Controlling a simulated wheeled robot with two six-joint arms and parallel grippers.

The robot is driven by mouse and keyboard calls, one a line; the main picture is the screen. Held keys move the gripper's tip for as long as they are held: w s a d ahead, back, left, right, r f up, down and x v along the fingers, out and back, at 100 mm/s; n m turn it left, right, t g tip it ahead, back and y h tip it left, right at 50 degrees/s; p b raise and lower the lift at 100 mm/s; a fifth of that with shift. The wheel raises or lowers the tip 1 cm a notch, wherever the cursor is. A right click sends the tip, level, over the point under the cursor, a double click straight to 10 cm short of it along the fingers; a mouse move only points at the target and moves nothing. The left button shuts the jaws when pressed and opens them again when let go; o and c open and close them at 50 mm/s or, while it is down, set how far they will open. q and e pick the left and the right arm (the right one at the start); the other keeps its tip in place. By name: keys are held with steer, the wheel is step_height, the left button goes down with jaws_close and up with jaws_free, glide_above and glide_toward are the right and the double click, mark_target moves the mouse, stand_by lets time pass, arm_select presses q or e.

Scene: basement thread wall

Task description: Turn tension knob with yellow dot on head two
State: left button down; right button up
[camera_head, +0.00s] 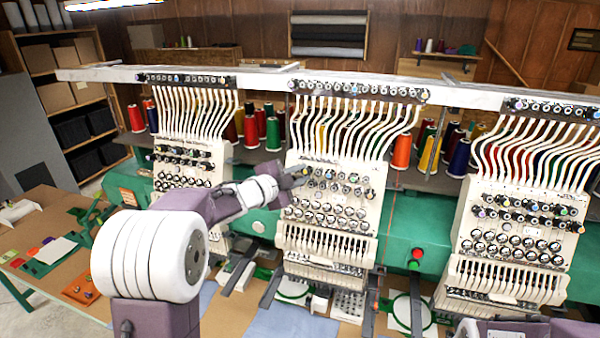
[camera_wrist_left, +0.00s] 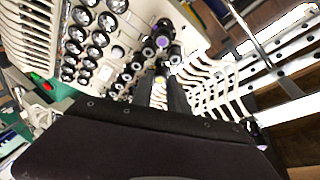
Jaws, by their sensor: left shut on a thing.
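The middle embroidery head (camera_head: 335,205) is a cream panel with rows of black and silver tension knobs, some with coloured dots. My left gripper (camera_head: 302,172) reaches in from the left to the upper left knobs of this head. In the left wrist view, my left gripper (camera_wrist_left: 162,90) is shut on a knob with a yellow dot (camera_wrist_left: 160,80), between the two dark fingers. A knob with a purple dot (camera_wrist_left: 162,41) is just beyond it. In the head view the gripper hides the held knob. My right gripper is not in view.
Similar heads stand left (camera_head: 185,165) and right (camera_head: 520,225). White thread tubes (camera_head: 350,125) run above the knobs. Neighbouring knobs crowd close around the fingers. Thread cones (camera_head: 402,150) stand behind. A red button (camera_head: 417,254) sits on the green machine body, between the middle and right heads.

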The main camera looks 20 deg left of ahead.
arm_select(q)
steer(key=shift+f, duration=0.1)
stand_by(0.3)
steer(key=c, duration=1.3)
jaws_free()
steer(key=shift+s+a, duration=0.2)
steer(key=shift+s, duration=0.05)
steer(key=b+v, duration=0.2)
steer(key=v, duration=0.6)
steer(key=shift+s+r, duration=0.2)
steer(key=shift+r, duration=0.05)
steer(key=shift+w, duration=0.1)
steer(key=shift+f+b, duration=0.15)
steer(key=shift+b, duration=0.15)
